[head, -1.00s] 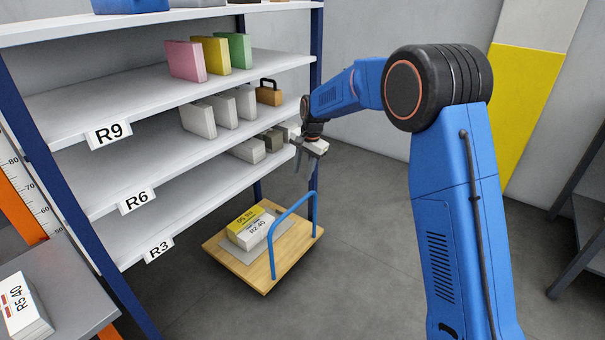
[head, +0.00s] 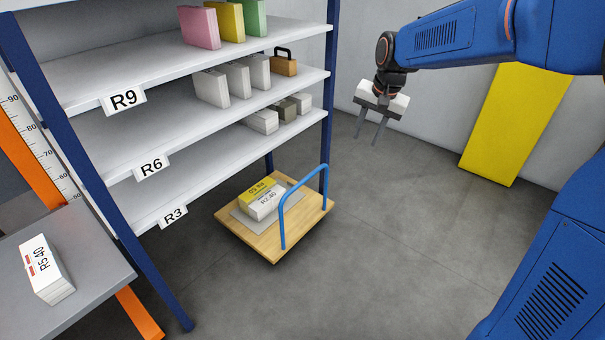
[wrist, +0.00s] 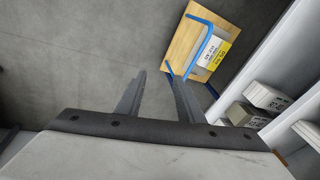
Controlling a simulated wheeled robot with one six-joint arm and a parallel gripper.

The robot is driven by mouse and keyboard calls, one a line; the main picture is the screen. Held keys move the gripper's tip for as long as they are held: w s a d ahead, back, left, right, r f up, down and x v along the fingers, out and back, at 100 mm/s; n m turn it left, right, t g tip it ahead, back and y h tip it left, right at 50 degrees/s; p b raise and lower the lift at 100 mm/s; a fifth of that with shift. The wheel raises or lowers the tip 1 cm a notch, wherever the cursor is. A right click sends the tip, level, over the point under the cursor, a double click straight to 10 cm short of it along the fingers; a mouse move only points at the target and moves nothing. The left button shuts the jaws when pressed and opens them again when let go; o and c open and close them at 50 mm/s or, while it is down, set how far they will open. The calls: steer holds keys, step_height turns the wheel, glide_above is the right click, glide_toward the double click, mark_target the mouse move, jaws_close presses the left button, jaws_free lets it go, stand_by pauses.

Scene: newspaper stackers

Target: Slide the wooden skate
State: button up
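The wooden skate (head: 270,243) is a flat wooden platform with a blue hoop handle (head: 284,215), standing on the floor partly beneath the shelf unit. On it lies a grey sheet with a white bundle (head: 265,205) and a yellow-topped bundle (head: 257,189). The wrist view also shows the skate (wrist: 183,46), with the handle on the near side. My gripper (head: 367,142) is open and empty, in the air to the right of the skate and well above it, fingers pointing down.
The shelf unit (head: 120,135) with labels R9, R6 and R3 holds boxes and folders. A yellow panel (head: 516,125) is on the back wall. The floor (head: 400,240) right of the skate is clear.

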steer(key=s+d+n+t, duration=0.1)
steer(key=s+d, duration=0.4)
steer(key=s, duration=0.3)
steer(key=s+d+n+t+h, duration=0.1)
steer(key=s+d, duration=0.3)
steer(key=s, duration=0.5)
steer(key=s+d+n+t, duration=0.1)
steer(key=s+d, duration=0.4)
steer(key=s, duration=0.3)
steer(key=w+a+f+m+t+y, duration=0.15)
steer(key=w+a+f, duration=0.3)
steer(key=w, duration=0.65)
steer(key=w+a+f+m+t+y, duration=0.1)
steer(key=w+a+f+t, duration=0.3)
steer(key=w, duration=0.7)
steer(key=w+a+f+m+t+y, duration=0.1)
steer(key=w+a+f+m, duration=0.15)
steer(key=w+f, duration=0.6)
steer(key=w+a+f+m+t+y, duration=0.2)
steer(key=w+a+f+t+y, duration=0.1)
steer(key=w+a+f, duration=0.5)
steer(key=s+a+f+m+t+y, duration=0.1)
steer(key=s+a+f+m+y, duration=0.15)
steer(key=f, duration=0.35)
steer(key=s+a+f+m+t+y, duration=0.1)
steer(key=s+a+f+m, duration=0.1)
steer(key=s+a+f, duration=0.3)
steer(key=w+d+x, duration=0.1)
steer(key=x, duration=1.6)
steer(key=shift+d, duration=0.2)
